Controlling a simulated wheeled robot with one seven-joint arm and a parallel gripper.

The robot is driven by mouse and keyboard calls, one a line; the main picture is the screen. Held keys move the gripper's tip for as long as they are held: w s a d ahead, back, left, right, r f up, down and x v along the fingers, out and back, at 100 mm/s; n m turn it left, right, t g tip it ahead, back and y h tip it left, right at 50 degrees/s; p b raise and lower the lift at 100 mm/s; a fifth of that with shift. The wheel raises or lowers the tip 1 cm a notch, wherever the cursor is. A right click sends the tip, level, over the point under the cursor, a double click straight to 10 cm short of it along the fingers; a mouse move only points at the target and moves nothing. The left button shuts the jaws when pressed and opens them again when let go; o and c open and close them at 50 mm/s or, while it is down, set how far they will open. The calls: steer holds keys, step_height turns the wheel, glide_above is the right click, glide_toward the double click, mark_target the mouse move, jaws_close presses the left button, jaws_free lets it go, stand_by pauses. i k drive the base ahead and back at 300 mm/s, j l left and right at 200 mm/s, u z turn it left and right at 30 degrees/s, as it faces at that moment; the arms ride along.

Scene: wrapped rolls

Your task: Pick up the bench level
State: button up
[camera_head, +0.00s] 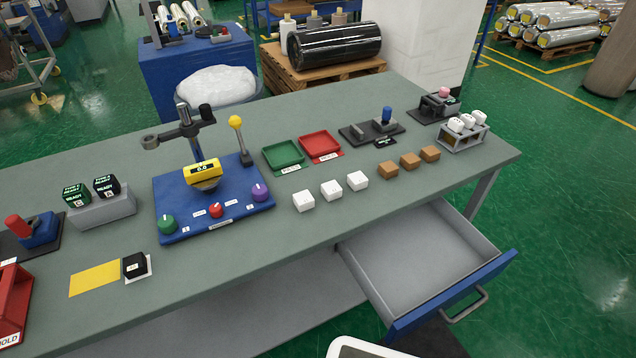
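A yellow block with a dark display reading about 0.0 (203,172) looks like the bench level. My gripper is not in view.
Green and red knobs stand in front of the block, and a yellow-ball lever (236,123) behind right. Green (283,155) and red (320,146) trays, white cubes (331,190) and brown blocks (410,161) lie right. An open, empty drawer (415,265) juts from the bench front.

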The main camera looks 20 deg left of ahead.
mark_target(193, 174)
steer(key=u, duration=1.65)
steer(key=i+j+u, duration=0.35)
steer(key=i+j, duration=0.5)
